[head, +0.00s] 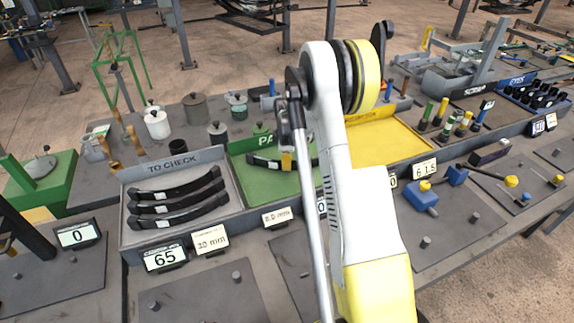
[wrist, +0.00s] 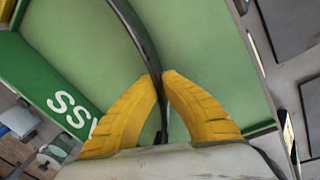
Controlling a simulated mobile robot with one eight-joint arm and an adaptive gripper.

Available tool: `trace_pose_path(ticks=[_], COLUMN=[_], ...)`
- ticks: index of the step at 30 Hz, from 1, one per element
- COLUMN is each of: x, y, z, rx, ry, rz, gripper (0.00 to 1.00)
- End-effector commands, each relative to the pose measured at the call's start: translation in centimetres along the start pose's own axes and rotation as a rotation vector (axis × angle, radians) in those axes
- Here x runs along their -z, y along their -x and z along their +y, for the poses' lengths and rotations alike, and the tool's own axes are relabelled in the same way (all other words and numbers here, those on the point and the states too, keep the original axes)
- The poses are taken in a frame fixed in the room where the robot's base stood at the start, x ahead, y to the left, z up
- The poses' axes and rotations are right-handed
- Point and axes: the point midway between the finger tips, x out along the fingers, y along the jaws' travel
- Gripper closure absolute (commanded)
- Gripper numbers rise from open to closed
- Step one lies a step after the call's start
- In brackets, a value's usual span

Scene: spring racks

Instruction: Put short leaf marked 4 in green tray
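A dark curved leaf (head: 264,161) with a pale label lies low in the green tray (head: 296,187); the number on it is too small to read. My gripper (head: 287,161) is down at this leaf, its yellow fingers partly hidden by my arm. In the wrist view my gripper (wrist: 158,78) has one fingertip on each side of the leaf (wrist: 136,25), closed against it, over the green tray floor (wrist: 85,40). I cannot tell whether the leaf touches the floor.
The grey TO CHECK tray (head: 138,242) at left holds several dark leaves (head: 178,195). A yellow tray (head: 400,142) stands right of the green one. Pots and weights (head: 157,124) stand behind; displays and number cards (head: 165,258) line the front.

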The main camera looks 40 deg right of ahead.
Motion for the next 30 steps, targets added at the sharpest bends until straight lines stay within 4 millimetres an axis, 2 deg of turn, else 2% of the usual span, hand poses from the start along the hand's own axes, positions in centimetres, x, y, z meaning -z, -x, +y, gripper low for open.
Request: trace_pose_path(ticks=[7, 9, 10, 20, 23, 30], x=[0.0, 0.0, 0.0, 0.0, 0.0, 0.0], y=[-0.3, -0.2, -0.2, 0.1, 1.1, 6.4], z=[0.0, 0.0, 0.0, 0.0, 0.0, 0.0], rx=[0.000, 0.000, 0.000, 0.000, 0.000, 0.000], ry=[0.000, 0.000, 0.000, 0.000, 0.000, 0.000], rz=[0.000, 0.000, 0.000, 0.000, 0.000, 0.000], gripper=[1.00, 0.77, 0.73, 0.73, 0.73, 0.73])
